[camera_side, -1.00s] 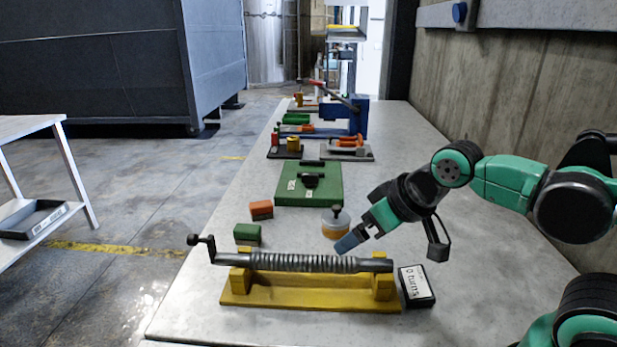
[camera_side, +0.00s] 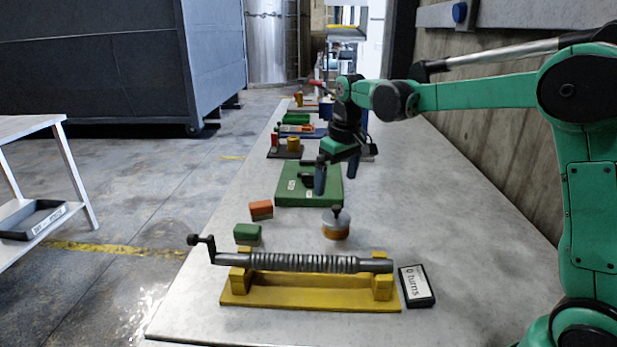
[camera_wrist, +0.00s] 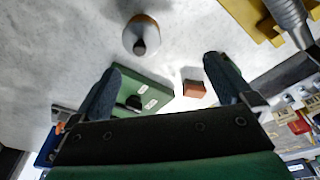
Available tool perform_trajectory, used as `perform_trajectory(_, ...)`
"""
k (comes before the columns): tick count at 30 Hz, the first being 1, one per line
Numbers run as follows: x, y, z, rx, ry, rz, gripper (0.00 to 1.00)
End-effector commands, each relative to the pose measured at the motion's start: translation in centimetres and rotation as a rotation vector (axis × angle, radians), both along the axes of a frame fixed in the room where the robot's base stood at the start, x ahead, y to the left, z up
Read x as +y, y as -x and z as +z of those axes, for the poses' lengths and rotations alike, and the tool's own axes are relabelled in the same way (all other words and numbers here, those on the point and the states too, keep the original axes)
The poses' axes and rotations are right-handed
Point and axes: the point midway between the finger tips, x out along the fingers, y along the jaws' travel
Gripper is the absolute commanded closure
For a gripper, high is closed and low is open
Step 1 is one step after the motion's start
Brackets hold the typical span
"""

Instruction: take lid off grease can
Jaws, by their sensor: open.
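The grease can (camera_side: 335,233) is a small amber pot standing upright on the bench behind the yellow stand. Its pale grey lid (camera_side: 329,215) is on top, with a dark knob (camera_side: 337,210). In the wrist view the can (camera_wrist: 150,19) is near the top, with the lid (camera_wrist: 133,36) and knob seen from above. My gripper (camera_side: 336,177) is open and empty, fingers pointing down, above and behind the can and apart from it. In the wrist view the fingertips (camera_wrist: 162,64) are spread wide, and the can lies beyond the gap between them.
A yellow stand (camera_side: 310,291) with a ribbed grey screw and crank is in front of the can. A green board (camera_side: 330,198) lies behind it. Orange (camera_side: 261,210) and green (camera_side: 247,234) blocks lie left. A label box (camera_side: 416,286) is front right. Bench right of the can is clear.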

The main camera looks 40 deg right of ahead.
Motion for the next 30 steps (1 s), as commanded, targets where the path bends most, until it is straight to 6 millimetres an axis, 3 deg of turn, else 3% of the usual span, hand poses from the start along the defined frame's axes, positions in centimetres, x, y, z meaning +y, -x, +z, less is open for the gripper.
perform_trajectory(3, -1.9, -1.8, -2.0, 0.072, -0.012, -0.002, 0.0)
perform_trajectory(9, -3.5, -2.9, -4.4, 0.144, -0.029, -0.001, 0.0)
perform_trajectory(24, -3.8, -3.0, -9.9, 0.154, -0.033, 0.0, 0.0)
perform_trajectory(30, -3.7, -3.0, -10.4, 0.154, -0.033, 0.0, 0.0)
